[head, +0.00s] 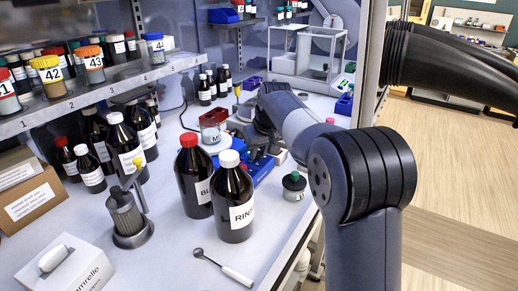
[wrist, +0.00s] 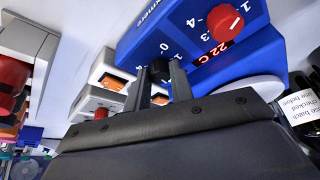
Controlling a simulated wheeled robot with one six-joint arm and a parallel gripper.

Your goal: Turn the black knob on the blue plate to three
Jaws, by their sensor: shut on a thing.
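In the wrist view the blue plate (wrist: 150,32) fills the upper middle, with white printed numbers and marks. The black knob (wrist: 160,68) stands at its near edge. My gripper (wrist: 160,76) has one finger on each side of this knob and is shut on it. The fingers hide part of the knob, and I cannot tell which number its pointer faces. A red knob (wrist: 230,22) with a white pointer line sits on the same blue unit, to the right. In the head view the blue unit (head: 264,170) shows partly behind bottles and my arm.
A brown bottle with a white cap (head: 232,200) and a red-capped one (head: 194,175) stand in front of the blue unit. A green-capped jar (head: 294,186) stands to its right. A spoon-like tool (head: 225,268) lies on the bench near the front.

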